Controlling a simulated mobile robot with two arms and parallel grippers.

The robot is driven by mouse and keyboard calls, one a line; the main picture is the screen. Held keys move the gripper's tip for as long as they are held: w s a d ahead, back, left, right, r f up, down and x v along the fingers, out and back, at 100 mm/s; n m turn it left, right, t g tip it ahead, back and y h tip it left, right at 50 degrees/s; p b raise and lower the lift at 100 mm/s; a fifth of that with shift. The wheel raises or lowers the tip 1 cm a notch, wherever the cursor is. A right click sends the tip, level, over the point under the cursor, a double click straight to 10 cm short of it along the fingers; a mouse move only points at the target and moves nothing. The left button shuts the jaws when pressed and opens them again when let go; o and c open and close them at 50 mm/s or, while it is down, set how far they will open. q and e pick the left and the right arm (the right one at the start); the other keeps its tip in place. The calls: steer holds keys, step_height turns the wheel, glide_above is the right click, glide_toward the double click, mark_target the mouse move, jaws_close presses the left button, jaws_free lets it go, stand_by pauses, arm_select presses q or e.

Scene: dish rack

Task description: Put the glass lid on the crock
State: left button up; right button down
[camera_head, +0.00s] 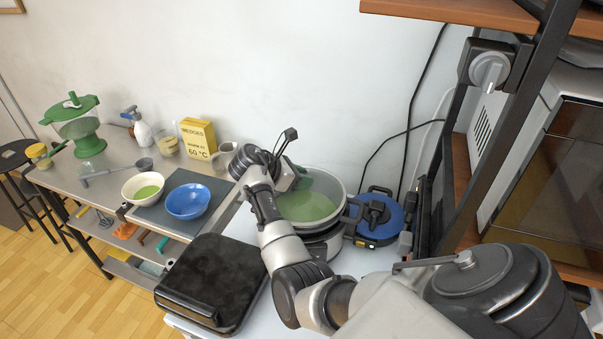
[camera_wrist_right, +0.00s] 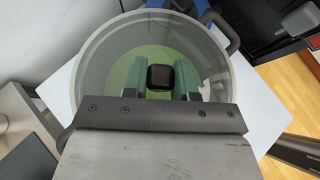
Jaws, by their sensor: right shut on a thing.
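The crock (camera_head: 336,229) stands on the white surface right of centre in the head view, with green contents showing inside its round pale rim. The glass lid (camera_wrist_right: 108,58) spans the crock's opening in the wrist view, and the green shows through it. My right gripper (camera_wrist_right: 160,84) is shut on the lid's black knob (camera_wrist_right: 162,76), with one green finger pad on each side. In the head view my right arm hides the crock's left side and the knob. Whether the lid rests fully on the rim or sits slightly above it, I cannot tell. My left gripper is not in view.
A black appliance (camera_head: 213,279) stands left of the crock. A blue round device (camera_head: 376,217) stands close on its right, beside a dark shelf post (camera_head: 510,120). A blue bowl (camera_head: 188,201) and a white bowl (camera_head: 135,182) sit on the side table.

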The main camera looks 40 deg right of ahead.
steer(key=shift+f, duration=0.55)
steer(key=c, duration=0.8)
jaws_free()
steer(key=shift+a, duration=0.1)
steer(key=b+v, duration=0.2)
steer(key=v, duration=0.7)
steer(key=shift+w+a+r+b, duration=0.1)
steer(key=shift+a+b, duration=0.15)
steer(key=shift+b, duration=0.15)
steer(key=shift+w+a+r, duration=0.1)
steer(key=shift+a+r, duration=0.3)
steer(key=shift+f, duration=0.1)
